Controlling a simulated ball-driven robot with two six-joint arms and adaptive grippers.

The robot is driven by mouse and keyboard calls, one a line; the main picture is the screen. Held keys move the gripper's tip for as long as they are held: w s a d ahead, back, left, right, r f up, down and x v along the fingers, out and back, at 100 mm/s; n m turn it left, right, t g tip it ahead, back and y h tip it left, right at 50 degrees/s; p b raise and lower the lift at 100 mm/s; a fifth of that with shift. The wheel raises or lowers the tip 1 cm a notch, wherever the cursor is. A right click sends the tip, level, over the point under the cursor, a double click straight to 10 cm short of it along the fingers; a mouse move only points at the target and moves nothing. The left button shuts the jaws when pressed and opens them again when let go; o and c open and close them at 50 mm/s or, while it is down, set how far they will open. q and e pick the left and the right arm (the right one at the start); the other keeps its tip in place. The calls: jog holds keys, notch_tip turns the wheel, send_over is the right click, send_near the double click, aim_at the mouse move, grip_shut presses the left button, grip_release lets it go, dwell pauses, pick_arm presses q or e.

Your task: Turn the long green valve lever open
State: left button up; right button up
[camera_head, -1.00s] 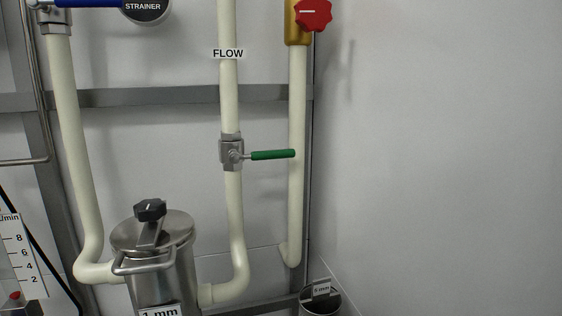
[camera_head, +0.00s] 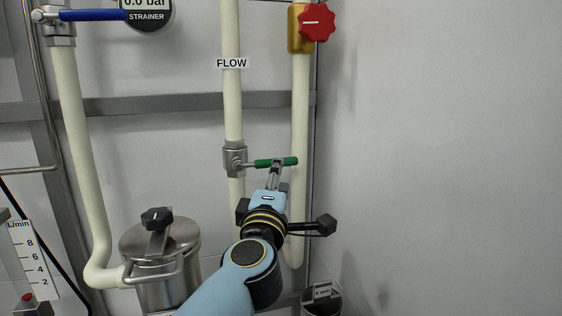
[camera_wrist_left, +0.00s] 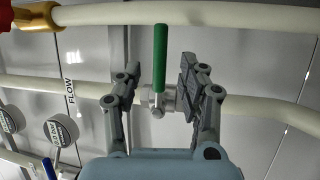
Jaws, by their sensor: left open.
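The long green valve lever (camera_head: 290,161) sticks out to the right, level, from a metal valve body (camera_head: 235,160) on the pale FLOW pipe (camera_head: 232,110). My left gripper (camera_head: 277,163) is at the lever from below, overlapping its middle in the head view. In the left wrist view the lever (camera_wrist_left: 160,58) stands between the two spread fingers of my left gripper (camera_wrist_left: 158,90), with a gap on each side. The gripper is open. My right gripper is not in view.
A red knob (camera_head: 317,22) on a brass fitting is above right. A blue lever (camera_head: 92,15) and a STRAINER gauge (camera_head: 147,12) are at the upper left. A steel strainer pot (camera_head: 160,255) stands below left. A plain wall (camera_head: 440,150) fills the right side.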

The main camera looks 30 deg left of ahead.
pick_arm(q)
jog(key=x, duration=0.6)
jog(key=shift+w+a+r, duration=0.1)
jog(key=shift+w+a, duration=0.05)
jog(key=shift+w, duration=0.2)
jog(key=shift+c, duration=0.3)
grip_shut()
